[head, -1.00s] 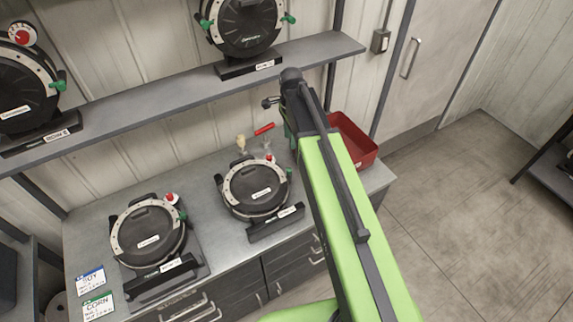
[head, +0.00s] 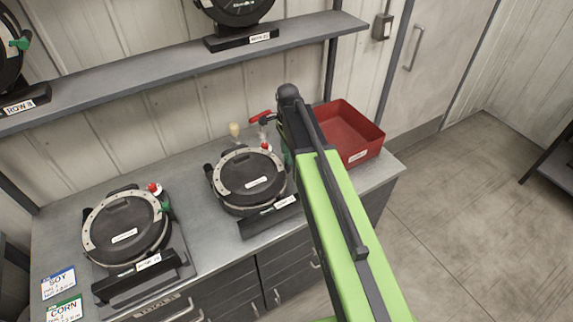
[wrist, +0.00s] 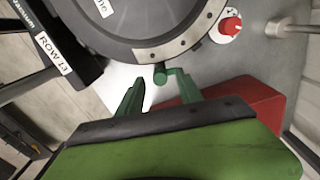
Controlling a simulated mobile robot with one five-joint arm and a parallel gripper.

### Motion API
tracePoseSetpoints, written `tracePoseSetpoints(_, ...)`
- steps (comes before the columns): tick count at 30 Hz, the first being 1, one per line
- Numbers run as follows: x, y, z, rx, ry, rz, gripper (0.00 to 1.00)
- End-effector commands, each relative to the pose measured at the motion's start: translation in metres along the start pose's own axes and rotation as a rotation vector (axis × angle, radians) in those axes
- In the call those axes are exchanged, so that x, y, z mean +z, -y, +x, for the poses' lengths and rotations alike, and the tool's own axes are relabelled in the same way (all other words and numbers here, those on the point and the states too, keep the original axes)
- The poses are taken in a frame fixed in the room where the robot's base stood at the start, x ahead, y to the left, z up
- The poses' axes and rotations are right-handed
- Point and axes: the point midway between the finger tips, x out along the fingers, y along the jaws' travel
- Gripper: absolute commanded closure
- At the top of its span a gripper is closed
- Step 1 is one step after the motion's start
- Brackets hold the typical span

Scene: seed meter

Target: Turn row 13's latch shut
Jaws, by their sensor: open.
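The row 13 meter shows in the wrist view as a dark round housing (wrist: 135,22) with a grey rim. Its base carries a label (wrist: 53,53) reading ROW 13. A green latch (wrist: 161,76) with a round knob sticks out at the rim. My gripper (wrist: 158,92) is open, its green fingers on either side just below the latch. The latch lies between or just beyond the fingertips; contact cannot be told. In the head view the meter beside my arm (head: 247,178) appears to be this one; my arm hides its right side.
A red bin (head: 368,131) stands right of my arm; it also shows in the wrist view (wrist: 245,108). A second meter (head: 126,230) stands left on the bench, near the SOY and CORN cards (head: 60,297). A shelf (head: 170,77) with more meters hangs above. A red-handled valve (head: 262,116) stands behind.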

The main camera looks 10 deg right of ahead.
Motion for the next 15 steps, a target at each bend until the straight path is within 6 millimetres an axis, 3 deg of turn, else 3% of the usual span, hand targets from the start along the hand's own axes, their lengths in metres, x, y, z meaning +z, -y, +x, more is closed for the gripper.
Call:
tracePoseSetpoints(1, 0.0002, 0.0001, 0.0091, 0.0, 0.0, 0.0, 0.57)
tracePoseSetpoints(10, 0.0006, 0.0001, 0.0073, 0.0, 0.0, -0.001, 0.59)
tracePoseSetpoints(15, 0.0008, 0.0002, 0.0073, 0.0, 0.0, -0.001, 0.81)
